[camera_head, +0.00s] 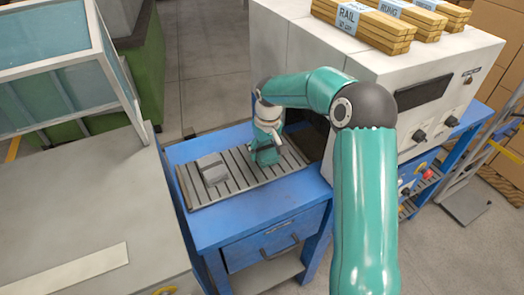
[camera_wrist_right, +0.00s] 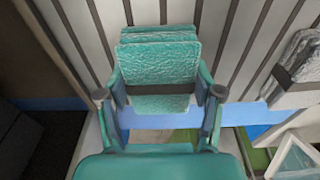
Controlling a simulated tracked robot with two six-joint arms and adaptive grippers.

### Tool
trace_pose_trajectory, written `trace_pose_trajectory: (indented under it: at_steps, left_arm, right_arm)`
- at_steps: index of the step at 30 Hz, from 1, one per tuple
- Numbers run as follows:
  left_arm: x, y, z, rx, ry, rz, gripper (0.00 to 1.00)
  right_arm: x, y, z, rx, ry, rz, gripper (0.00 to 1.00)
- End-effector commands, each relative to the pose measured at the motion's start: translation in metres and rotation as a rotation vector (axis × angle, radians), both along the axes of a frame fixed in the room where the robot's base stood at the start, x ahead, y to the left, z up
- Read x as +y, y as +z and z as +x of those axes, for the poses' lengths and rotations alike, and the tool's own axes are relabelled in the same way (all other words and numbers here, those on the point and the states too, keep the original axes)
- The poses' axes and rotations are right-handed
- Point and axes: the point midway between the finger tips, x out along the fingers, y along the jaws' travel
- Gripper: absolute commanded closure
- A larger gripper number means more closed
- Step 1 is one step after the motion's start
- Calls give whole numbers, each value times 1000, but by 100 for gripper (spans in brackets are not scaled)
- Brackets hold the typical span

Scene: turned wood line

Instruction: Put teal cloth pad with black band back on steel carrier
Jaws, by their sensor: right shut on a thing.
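The teal cloth pad (camera_wrist_right: 160,62) with a dark band across it sits between the fingers of my right gripper (camera_wrist_right: 160,95) in the right wrist view. The gripper is shut on it from both sides. In the head view my right gripper (camera_head: 266,154) is low over the right part of the slatted steel carrier (camera_head: 238,182), and the pad is hard to tell from the teal fingers there. The carrier's slats show behind the pad in the wrist view; I cannot tell whether the pad touches them. My left gripper is not in view.
A grey banded pad (camera_head: 212,168) lies on the carrier's left part. The carrier rests on a blue bench (camera_head: 205,222). A white machine (camera_head: 290,45) with wooden bundles (camera_head: 360,25) on top stands close right. A grey worktop (camera_head: 75,205) is at left.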

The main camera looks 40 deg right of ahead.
Motion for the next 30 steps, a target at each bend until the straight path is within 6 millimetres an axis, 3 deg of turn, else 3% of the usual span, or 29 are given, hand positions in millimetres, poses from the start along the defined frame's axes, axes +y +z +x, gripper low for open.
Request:
trace_pose_trajectory:
  at_steps: [8, 9, 13, 23, 30]
  left_arm:
    - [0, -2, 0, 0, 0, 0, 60]
    - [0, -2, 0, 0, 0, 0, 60]
    - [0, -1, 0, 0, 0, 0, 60]
    - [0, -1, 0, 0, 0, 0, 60]
    - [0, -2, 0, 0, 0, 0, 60]
  right_arm:
    - [0, -2, 0, -1, -1, 0, 72]
    - [0, -2, 0, -1, -1, 0, 33]
    - [0, -1, 0, -1, -1, 0, 11]
    - [0, -1, 0, -1, 0, 0, 9]
    - [0, 17, -1, -4, -1, -2, 9]
